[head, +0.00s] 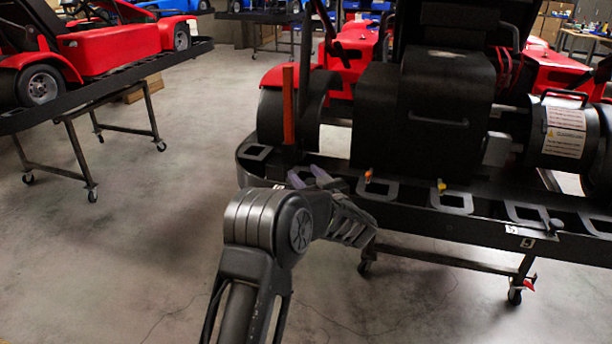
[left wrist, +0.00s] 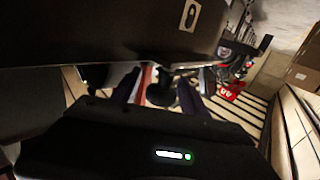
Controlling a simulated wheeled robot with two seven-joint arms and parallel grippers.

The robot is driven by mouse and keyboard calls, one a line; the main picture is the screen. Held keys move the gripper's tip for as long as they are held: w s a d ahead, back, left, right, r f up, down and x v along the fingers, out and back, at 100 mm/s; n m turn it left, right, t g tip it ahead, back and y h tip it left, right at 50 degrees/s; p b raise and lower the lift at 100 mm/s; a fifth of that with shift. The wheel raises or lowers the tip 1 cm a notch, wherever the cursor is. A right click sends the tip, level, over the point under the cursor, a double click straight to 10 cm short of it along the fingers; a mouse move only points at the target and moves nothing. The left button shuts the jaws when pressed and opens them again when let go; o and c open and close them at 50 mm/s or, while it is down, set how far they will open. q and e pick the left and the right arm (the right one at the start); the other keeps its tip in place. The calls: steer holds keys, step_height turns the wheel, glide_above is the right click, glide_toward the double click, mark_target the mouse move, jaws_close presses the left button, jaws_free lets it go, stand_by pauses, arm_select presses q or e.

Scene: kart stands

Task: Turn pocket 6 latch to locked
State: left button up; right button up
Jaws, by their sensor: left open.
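The black kart stand (head: 470,232) has a front rail with a row of pocket openings. An orange latch-like piece (head: 368,177) and a yellow one (head: 441,187) stand at two pockets; a dark knob (head: 556,225) is farther right. I cannot read which pocket is number 6 or its latch setting. My left gripper (head: 309,177) is open at the rail's left part, left of the orange piece. In the left wrist view its two purplish fingers (left wrist: 160,92) are apart, with a dark rounded piece (left wrist: 161,94) seen between them; contact cannot be told. My right gripper is not in view.
An upright red-orange bar (head: 289,104) stands on the rail just behind my left gripper. Another stand with a red kart (head: 112,52) is at left. The floor between is clear.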

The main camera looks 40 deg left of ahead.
arm_select(q)
jaws_close()
stand_by(0.5)
